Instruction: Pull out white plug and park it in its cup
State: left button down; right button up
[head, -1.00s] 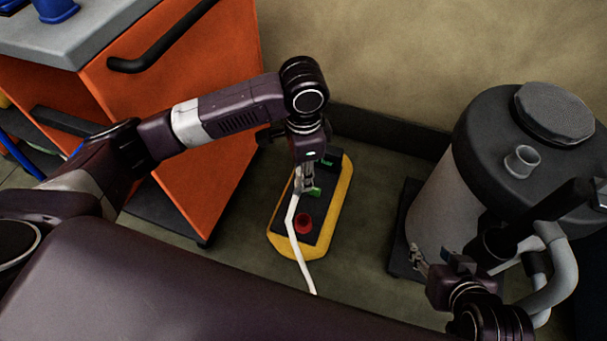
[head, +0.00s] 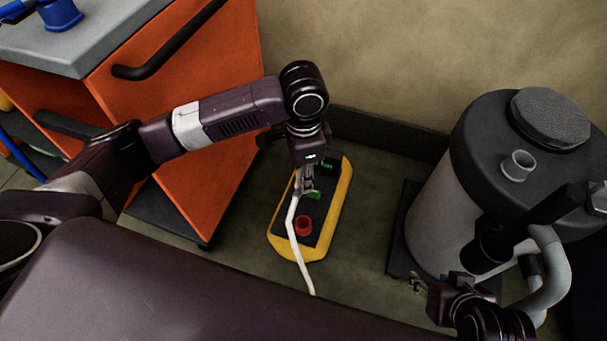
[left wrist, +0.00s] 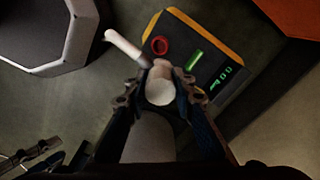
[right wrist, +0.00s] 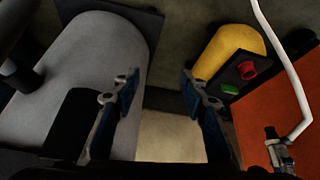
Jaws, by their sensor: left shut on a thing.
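The white plug (left wrist: 160,88) is between the fingers of my left gripper (left wrist: 156,92), which is shut on it. Its white cord leaves to the upper left in that view and runs down toward the front in the head view (head: 296,235). My left gripper (head: 305,182) is over the black and yellow floor box (head: 337,205). I cannot tell whether the plug still touches the box. My right gripper (head: 425,286) is open and empty beside the grey tank; its fingers stand apart in the right wrist view (right wrist: 160,88).
The box carries a red ring (head: 303,224) and green parts. A grey tank (head: 435,205) with a small grey cup (head: 518,165) on its dark lid stands at right. An orange cabinet (head: 215,130) stands at left. Bare floor lies between box and tank.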

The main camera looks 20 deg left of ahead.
pick_arm(q)
jog(key=shift+r+p, duration=0.35)
jog(key=shift+p, duration=0.25)
jog(key=shift+r, duration=0.1)
jog(key=shift+r+p, duration=0.25)
jog(key=shift+p, duration=0.35)
jog(key=shift+r+p, duration=0.4)
jog(key=shift+p, duration=0.4)
pick_arm(e)
jog(key=s+d+f+g, duration=0.1)
jog(key=s+f+g, duration=0.1)
jog(key=f, duration=0.4)
jog(key=shift+s+f+g+h, duration=0.2)
jog(key=shift+s+g+h, duration=0.1)
jog(key=shift+s, duration=0.35)
